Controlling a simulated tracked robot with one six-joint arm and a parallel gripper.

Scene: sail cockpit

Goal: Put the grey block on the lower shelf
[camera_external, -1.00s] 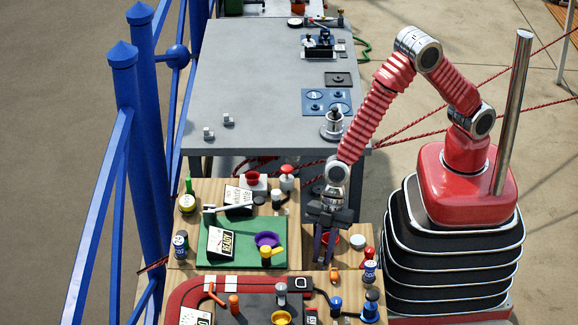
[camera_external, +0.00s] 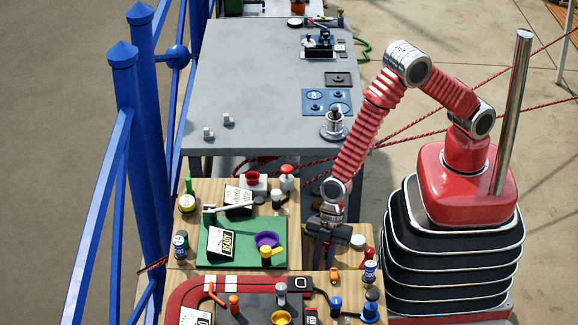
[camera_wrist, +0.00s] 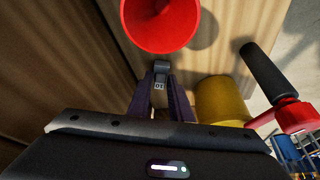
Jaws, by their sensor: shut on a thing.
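My gripper (camera_wrist: 157,98) is shut on a small grey block (camera_wrist: 161,70) with a "01" label, held between the dark fingertips in the wrist view. In the outside view, my gripper (camera_external: 322,258) points down over the right-hand wooden section; the block cannot be made out there. Bare wood (camera_wrist: 95,60) shows below and around the block in the wrist view. I cannot tell which wooden surface is the lower shelf, nor whether the block touches it.
A red cone-shaped thing (camera_wrist: 160,22) stands just beyond the block. A yellow cylinder (camera_wrist: 222,100) and a red-based thing with a black handle (camera_wrist: 265,75) are at the right. A green mat (camera_external: 215,255) with several objects lies left of my gripper.

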